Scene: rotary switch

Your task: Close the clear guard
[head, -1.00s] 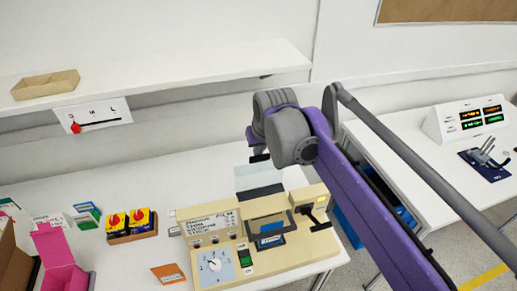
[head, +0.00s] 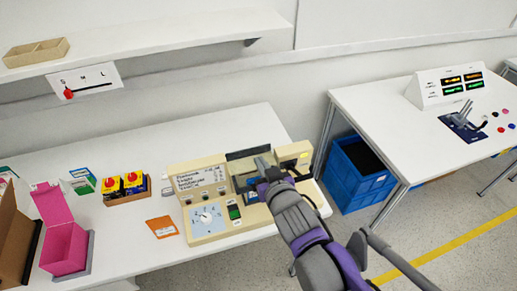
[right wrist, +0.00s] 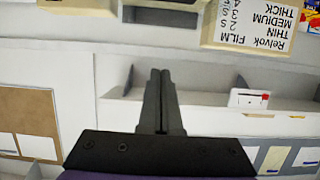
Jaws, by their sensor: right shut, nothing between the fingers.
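The beige machine (head: 205,240) stands on the white table, with a dial, a green switch and a printed label panel. A dark-edged strip (head: 240,154) stands up at the back of its middle bay and seems to belong to the clear guard; the clear part is hard to make out. My right gripper (head: 262,163) is shut and empty, reaching over the middle bay close to this strip. I cannot tell whether it touches. In the right wrist view, the shut fingers (right wrist: 160,75) point toward the machine, which appears upside down at the top. My left gripper is not in view.
An orange card (head: 161,227), a tray with yellow-and-red switches (head: 124,185) and a pink box (head: 66,248) lie left of the machine. A shelf (head: 150,45) runs above the table. A blue crate (head: 352,175) stands on the floor to the right.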

